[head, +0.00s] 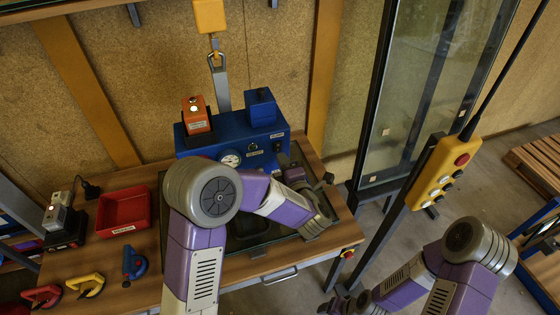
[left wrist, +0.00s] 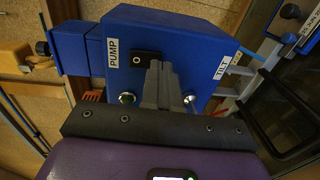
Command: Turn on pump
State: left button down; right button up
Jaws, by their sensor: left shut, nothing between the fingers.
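The blue pump box (head: 230,136) stands at the back of the wooden table in the head view. In the left wrist view its face (left wrist: 190,50) carries a PUMP label (left wrist: 112,52) beside a black rocker switch (left wrist: 146,57), and a TILT label (left wrist: 222,66). My left gripper (head: 326,183) is at the right front of the box. Its fingers (left wrist: 161,66) are shut and empty, close to the switch in the wrist picture; I cannot tell whether they touch the box. My right gripper (head: 338,302) is small and dark at the bottom edge, its jaws unclear.
A pressure gauge (head: 231,159) is on the box front. A red bin (head: 124,211) and suction lifters (head: 86,285) lie left. A glass frame (head: 378,100) and a yellow button pendant (head: 443,172) are right.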

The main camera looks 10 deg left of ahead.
pick_arm(q)
jog(key=f+b+v, duration=0.2)
jog(key=b+v, duration=0.1)
jog(key=v, duration=0.9)
jog(key=shift+s+f, duration=0.2)
jog(key=shift+f, duration=0.1)
notch_tip(320, 180, down, 28)
jog(key=w+a+m+g+h+b, duration=0.15)
jog(key=m+g+h+b, duration=0.3)
jog(key=m+h, duration=0.55)
jog(key=s+a+f+m+g+h+b, duration=0.1)
jog(key=s+f+m+g, duration=0.3)
jog(key=s+f, duration=0.3)
jog(key=s+a+f+m+g+h+b, duration=0.1)
jog(key=s+f+m+g, duration=0.4)
jog(key=s, duration=0.8)
notch_tip(320, 180, down, 3)
jog(key=m+h, duration=0.1)
jog(key=m, duration=0.1)
jog(key=shift+f+m, duration=0.2)
jog(key=shift+m, duration=0.1)
